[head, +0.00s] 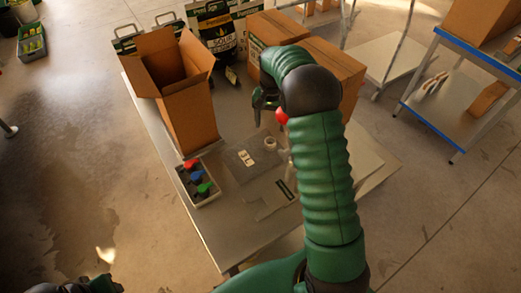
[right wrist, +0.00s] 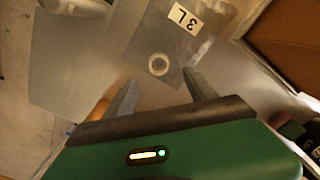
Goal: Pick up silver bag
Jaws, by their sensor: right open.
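The silver bag (head: 243,160) lies flat on the table, with a white label marked 3L and a round pale ring at one corner. It also shows in the right wrist view (right wrist: 205,45), where the ring lies near my fingertips. My right gripper (head: 262,108) is open and empty, above the table beyond the bag in the head view. In the right wrist view its two fingers (right wrist: 160,88) are spread, with the bag's ring corner showing just past the gap. A dark green piece of my left arm (head: 85,286) shows at the lower left edge; its jaws cannot be made out.
A tall open cardboard box (head: 190,120) stands at the table's left. A small tray (head: 207,200) with coloured items is in front of it. Closed cartons (head: 335,70) and a black bag (head: 216,35) stand at the back. Another flat grey packet (head: 268,203) lies nearer.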

